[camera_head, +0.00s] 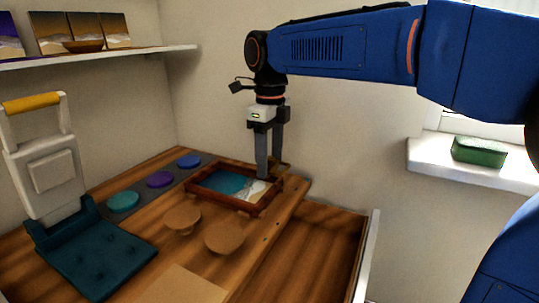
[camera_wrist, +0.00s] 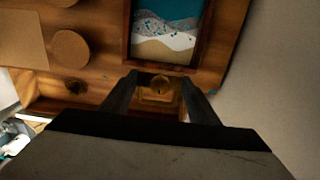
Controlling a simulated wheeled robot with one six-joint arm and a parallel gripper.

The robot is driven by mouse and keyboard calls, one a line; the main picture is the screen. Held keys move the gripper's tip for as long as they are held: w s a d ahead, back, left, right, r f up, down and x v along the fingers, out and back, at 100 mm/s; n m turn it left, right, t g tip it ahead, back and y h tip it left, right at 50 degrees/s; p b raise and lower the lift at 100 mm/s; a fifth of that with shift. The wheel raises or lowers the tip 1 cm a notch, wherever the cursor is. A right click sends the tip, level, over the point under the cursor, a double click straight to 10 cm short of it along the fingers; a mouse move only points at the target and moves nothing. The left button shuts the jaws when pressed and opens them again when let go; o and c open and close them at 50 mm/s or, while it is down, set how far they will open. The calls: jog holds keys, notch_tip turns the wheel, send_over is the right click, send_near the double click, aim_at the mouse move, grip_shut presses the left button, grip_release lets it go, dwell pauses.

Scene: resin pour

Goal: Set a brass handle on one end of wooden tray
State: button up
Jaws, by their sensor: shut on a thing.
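The wooden tray (camera_head: 222,201) lies on the bench with a blue, white and sand resin picture inside its dark rim. It also shows at the top of the wrist view (camera_wrist: 203,40). My gripper (camera_head: 270,175) points down at the tray's right end in the head view. In the wrist view my gripper (camera_wrist: 160,80) is shut on a brass handle (camera_wrist: 160,92), which sits between the fingers just off the tray's near end. The fingers partly hide the handle in the head view. I cannot tell whether the handle touches the tray.
Two round cork pieces (camera_head: 224,236) stand in front of the tray. Teal (camera_head: 123,200), purple (camera_head: 159,179) and blue (camera_head: 189,160) discs lie on a dark strip to its left. A press-like device with a teal pad (camera_head: 95,250) stands further left. A green box (camera_head: 479,152) is on the windowsill.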

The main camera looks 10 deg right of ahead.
aim_at(270, 191)
jog(key=shift+f, duration=2.55)
jog(key=shift+f, duration=0.35)
jog(key=shift+s+f, duration=0.15)
jog(key=shift+f, duration=0.65)
dwell(0.6)
jog(key=o, duration=1.2)
jog(key=shift+a+r, duration=0.1)
jog(key=shift+r, duration=4.05)
